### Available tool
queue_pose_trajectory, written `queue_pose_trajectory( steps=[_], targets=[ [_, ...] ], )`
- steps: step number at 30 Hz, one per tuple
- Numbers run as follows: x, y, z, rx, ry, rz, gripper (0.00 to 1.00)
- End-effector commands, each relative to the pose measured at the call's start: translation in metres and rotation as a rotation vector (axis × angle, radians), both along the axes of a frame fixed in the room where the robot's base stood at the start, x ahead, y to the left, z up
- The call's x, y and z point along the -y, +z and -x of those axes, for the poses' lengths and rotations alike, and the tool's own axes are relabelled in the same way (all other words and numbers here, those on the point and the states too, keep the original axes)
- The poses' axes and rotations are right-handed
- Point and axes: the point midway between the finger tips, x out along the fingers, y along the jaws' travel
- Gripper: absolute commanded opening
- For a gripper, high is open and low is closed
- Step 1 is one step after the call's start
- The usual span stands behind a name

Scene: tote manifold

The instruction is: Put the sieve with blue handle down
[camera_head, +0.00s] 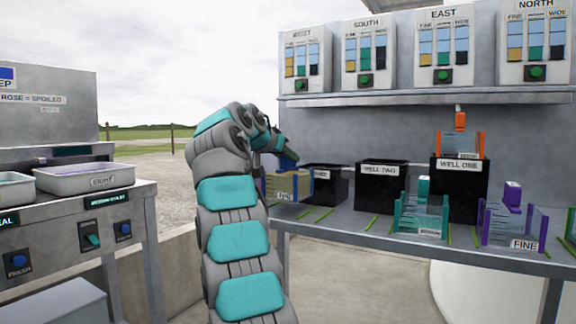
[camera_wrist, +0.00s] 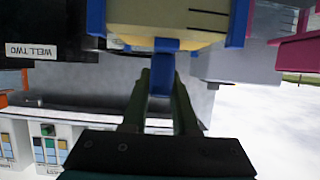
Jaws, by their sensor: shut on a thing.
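The sieve with blue handle (camera_head: 289,186) has a tan body, blue end pieces and a small white label. It is at the left end of the grey bench (camera_head: 330,222) in the head view, in front of the leftmost black well. My gripper (camera_wrist: 160,85) is shut on its blue handle (camera_wrist: 164,68), which lies between the dark fingers in the wrist view. The sieve's tan body (camera_wrist: 165,38) and blue ends fill the top of that view. My arm partly covers the gripper in the head view. I cannot tell whether the sieve touches the bench.
Black wells stand behind: the leftmost (camera_head: 328,186), WELL TWO (camera_head: 381,190) and WELL ONE (camera_head: 458,200), which holds an orange sieve (camera_head: 460,143). A teal sieve (camera_head: 420,215) and a purple sieve (camera_head: 512,222) stand at the front right. Green strips mark the bench between them.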

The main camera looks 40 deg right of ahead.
Motion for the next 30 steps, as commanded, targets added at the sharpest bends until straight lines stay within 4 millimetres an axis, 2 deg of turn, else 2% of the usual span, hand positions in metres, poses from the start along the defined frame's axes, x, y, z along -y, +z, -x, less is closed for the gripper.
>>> queue_pose_trajectory(
  steps=[14,27,28,30],
  targets=[
    [0.000,-0.035,0.001,-0.001,0.000,0.000,0.00],
    [0.000,-0.040,0.000,0.001,0.000,0.001,0.00],
    [0.000,-0.039,0.000,0.000,0.000,0.000,0.29],
    [0.000,-0.038,0.000,0.001,0.000,0.000,0.37]
  ],
)
